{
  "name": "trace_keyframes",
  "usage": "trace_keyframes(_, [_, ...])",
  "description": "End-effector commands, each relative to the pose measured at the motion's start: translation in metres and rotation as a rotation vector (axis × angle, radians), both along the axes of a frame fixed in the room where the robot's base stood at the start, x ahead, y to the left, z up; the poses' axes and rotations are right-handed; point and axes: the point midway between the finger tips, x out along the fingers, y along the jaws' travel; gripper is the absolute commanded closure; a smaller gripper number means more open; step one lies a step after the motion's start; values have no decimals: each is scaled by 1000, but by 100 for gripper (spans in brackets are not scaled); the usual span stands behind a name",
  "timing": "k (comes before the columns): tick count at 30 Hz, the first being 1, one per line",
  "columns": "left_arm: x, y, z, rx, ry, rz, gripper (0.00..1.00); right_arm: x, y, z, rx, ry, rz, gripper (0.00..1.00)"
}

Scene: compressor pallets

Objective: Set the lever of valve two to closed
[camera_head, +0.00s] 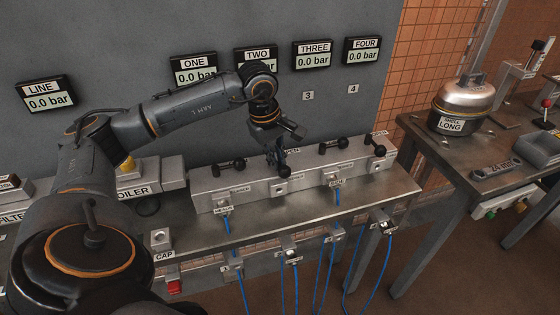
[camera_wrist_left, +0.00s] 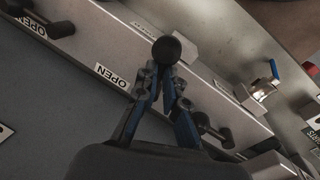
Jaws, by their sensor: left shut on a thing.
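The grey valve block (camera_head: 255,191) lies along the bench with a row of black ball-ended levers. My left gripper (camera_head: 281,168) is over the second valve from the left, under the TWO display (camera_head: 256,56). In the left wrist view its fingers (camera_wrist_left: 166,75) are shut on the black-knobbed lever of valve two (camera_wrist_left: 166,50); the knob shows at the fingertips. An OPEN label (camera_wrist_left: 111,76) is beside the fingers. The gripper hides most of this lever in the head view, so its exact angle is hard to tell. My right gripper is not in view.
Neighbouring levers stand close by: valve one (camera_head: 229,166) to the left, valve three (camera_head: 333,146) and valve four (camera_head: 375,146) to the right. Blue hoses (camera_head: 320,275) hang below the bench front. A side table (camera_head: 470,157) holds a metal shell (camera_head: 464,105).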

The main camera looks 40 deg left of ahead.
Motion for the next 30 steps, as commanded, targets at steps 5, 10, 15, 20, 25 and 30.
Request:
trace_keyframes(5, [-4,3,-1,1,-1,-125,100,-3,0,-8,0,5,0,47])
trace_keyframes(10, [-6,4,-1,0,-2,-213,100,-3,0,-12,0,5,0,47])
trace_keyframes(15, [-8,5,0,1,-1,-266,100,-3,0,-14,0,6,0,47])
trace_keyframes(20, [-9,6,0,0,0,-289,100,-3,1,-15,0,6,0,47])
trace_keyframes(25, [-9,6,0,1,0,-296,100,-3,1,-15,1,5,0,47])
trace_keyframes(30, [-9,6,0,1,1,-296,100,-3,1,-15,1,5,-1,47])
